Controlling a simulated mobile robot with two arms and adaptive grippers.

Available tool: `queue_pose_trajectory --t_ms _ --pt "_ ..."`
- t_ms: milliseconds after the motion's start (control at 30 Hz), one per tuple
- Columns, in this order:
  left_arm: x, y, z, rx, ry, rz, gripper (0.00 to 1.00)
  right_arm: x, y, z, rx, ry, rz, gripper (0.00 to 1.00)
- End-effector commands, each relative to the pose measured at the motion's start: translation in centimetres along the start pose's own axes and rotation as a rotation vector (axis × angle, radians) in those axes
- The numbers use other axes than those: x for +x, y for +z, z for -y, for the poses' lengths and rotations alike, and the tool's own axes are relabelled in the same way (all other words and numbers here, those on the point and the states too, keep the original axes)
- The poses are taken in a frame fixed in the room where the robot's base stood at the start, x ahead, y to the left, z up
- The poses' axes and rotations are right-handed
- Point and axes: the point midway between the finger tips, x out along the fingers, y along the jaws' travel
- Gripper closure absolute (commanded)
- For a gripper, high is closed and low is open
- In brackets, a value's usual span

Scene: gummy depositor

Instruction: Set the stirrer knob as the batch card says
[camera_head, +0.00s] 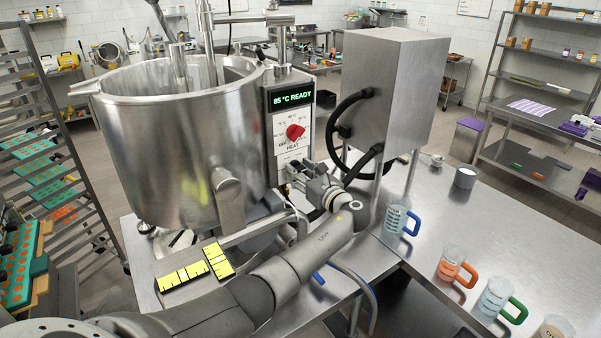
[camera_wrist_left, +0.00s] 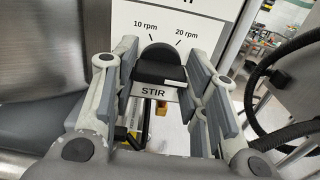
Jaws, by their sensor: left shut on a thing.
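The stirrer knob (camera_wrist_left: 160,65) is black and sits above the word STIR on the white panel in the left wrist view. The marks 10 rpm and 20 rpm stand to its upper left and upper right. My left gripper (camera_wrist_left: 158,85) is around the knob, one finger on each side, and shut on it. In the head view the left gripper (camera_head: 303,176) is at the lower part of the control panel (camera_head: 290,108) and hides the knob. Which mark the knob points to I cannot tell. I cannot make out a batch card. The right gripper is not in view.
The panel's display (camera_head: 291,98) reads 85 °C READY above a red HEAT knob (camera_head: 295,132). A large steel kettle (camera_head: 180,140) stands left of it. Black cables (camera_head: 336,125) run close right of my gripper. Jugs with coloured handles, such as a blue one (camera_head: 398,218), stand at right.

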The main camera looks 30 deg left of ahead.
Motion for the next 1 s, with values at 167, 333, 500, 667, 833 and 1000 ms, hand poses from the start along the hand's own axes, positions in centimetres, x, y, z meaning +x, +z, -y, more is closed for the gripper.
queue_pose_trajectory --t_ms 167,333,500,667,833,1000 --pt "-0.1 -0.3 -0.1 0.005 0.001 -0.005 0.83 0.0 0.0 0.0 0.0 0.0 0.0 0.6" --pt "0.0 -0.2 0.0 0.003 0.001 -0.004 0.4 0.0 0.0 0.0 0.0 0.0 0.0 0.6" --pt "0.0 -0.1 0.0 0.002 0.001 -0.003 0.38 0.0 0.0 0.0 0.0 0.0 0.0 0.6" --pt "-0.1 -0.1 0.0 0.001 0.0 -0.002 0.38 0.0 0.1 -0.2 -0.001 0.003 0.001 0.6" --pt "-1.6 -0.1 0.0 -0.001 -0.001 -0.002 0.38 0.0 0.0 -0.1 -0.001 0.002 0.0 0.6" --pt "-5.2 -0.2 0.1 -0.001 -0.003 -0.004 0.38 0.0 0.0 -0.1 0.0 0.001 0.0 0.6"
